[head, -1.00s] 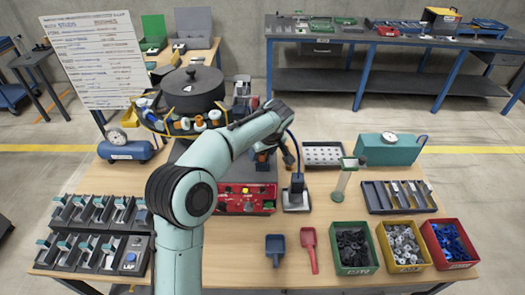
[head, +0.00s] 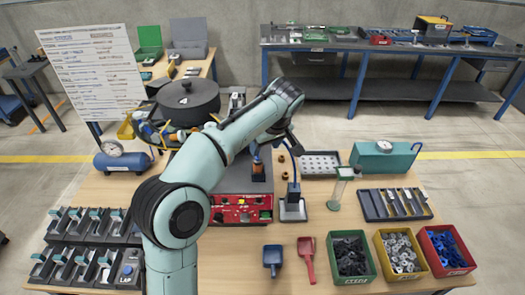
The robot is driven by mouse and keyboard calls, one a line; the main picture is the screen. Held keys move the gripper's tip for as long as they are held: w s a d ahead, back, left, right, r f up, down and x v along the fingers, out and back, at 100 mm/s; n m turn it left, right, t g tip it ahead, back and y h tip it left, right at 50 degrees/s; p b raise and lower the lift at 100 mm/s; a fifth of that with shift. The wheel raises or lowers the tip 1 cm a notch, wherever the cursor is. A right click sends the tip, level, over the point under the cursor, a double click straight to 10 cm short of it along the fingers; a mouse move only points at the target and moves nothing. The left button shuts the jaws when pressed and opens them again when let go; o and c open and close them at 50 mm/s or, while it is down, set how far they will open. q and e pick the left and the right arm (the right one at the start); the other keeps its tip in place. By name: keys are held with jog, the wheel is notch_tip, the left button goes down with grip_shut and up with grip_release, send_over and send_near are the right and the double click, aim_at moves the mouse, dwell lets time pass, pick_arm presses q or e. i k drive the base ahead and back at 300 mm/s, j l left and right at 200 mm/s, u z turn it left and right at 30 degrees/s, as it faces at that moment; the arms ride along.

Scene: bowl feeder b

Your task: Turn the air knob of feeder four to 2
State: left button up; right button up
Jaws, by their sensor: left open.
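The bowl feeder (head: 188,101) stands at the back left of the table with a black lid. Its red control panel (head: 240,209) faces me, with small knobs and a yellow button. My left arm crosses in front of the feeder and hides part of the bowl and panel's left end. I cannot read which knob is the air knob, its setting, or any feeder number. My left gripper (head: 294,147) is small and dark, open above the table right of the feeder, apart from the panel. My right gripper is not in view.
A blue air tank (head: 122,160) with a gauge is at left, a teal gauge box (head: 384,158) at right. A post on a base (head: 292,208) stands near my gripper. Parts bins (head: 350,257), scoops (head: 272,260) and black holders (head: 85,262) line the front.

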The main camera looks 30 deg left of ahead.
aim_at(245, 218)
jog(key=k, duration=1)
